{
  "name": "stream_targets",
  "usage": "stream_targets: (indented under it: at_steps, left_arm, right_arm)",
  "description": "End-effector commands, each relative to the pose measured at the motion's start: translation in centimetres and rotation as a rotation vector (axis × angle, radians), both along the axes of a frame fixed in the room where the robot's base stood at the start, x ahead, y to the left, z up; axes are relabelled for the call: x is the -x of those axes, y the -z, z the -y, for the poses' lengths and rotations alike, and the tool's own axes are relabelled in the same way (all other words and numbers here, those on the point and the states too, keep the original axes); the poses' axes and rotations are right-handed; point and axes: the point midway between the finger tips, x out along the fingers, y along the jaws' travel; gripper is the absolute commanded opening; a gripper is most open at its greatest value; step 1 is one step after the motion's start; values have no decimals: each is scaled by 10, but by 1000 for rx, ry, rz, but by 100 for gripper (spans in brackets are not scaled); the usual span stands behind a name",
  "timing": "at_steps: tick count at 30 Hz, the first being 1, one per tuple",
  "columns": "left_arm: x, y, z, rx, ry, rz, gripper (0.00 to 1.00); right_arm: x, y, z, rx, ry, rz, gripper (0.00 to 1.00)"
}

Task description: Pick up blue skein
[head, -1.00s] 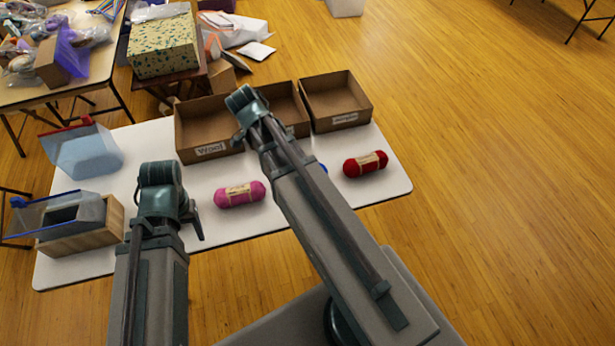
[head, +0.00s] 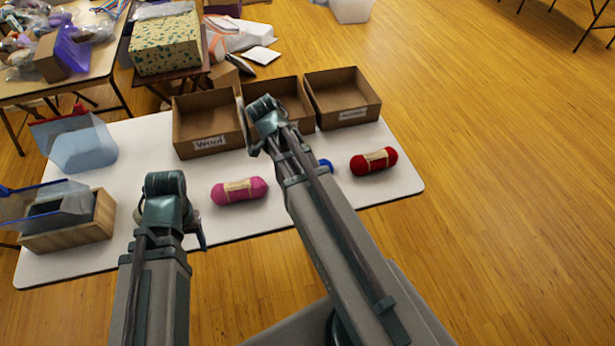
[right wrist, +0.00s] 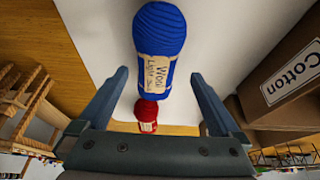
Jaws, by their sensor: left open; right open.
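The blue skein (head: 326,165) lies on the white table (head: 150,245). In the head view most of it is hidden behind my right arm. In the right wrist view the blue skein (right wrist: 160,45), with a paper label reading "Wool", lies lengthwise ahead of my right gripper (right wrist: 160,85). Its near end shows between the two spread fingers, and I see no clear contact. In the head view the right gripper is mostly hidden behind its own wrist. My left gripper (head: 200,238) hangs empty near the front of the table, left of the pink skein.
A pink skein (head: 239,191) and a red skein (head: 374,160) lie on the table. Behind stand open cardboard boxes: Wool (head: 208,142), a middle one (head: 298,122) and a right one (head: 345,118). Clear bins (head: 82,150) and a wooden box (head: 68,236) stand at the left.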

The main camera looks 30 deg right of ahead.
Motion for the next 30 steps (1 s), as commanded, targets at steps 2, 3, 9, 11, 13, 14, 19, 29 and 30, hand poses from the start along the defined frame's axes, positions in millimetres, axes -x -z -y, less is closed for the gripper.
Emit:
stream_targets:
  at_steps: [2,3,9,11,13,14,19,29,30]
  left_arm:
    - [0,1,0,0,0,0,60]
    - [0,3,0,0,0,0,60]
    - [0,22,0,0,0,0,60]
    - [0,30,0,0,0,0,60]
    - [0,38,0,0,0,0,60]
    - [0,42,0,0,0,0,60]
    - [0,50,0,0,1,0,60]
    - [0,48,0,0,1,0,60]
    - [0,48,0,0,1,0,60]
  right_arm:
    - [0,1,0,0,0,0,100]
    - [1,3,1,0,0,0,100]
    - [5,22,5,0,1,-1,100]
    - [7,30,7,0,1,-1,100]
    - [8,38,10,0,2,0,100]
    - [8,42,11,0,2,0,100]
    - [9,50,16,0,1,-1,100]
    - [9,48,16,0,0,0,78]
    - [9,48,16,0,0,0,71]
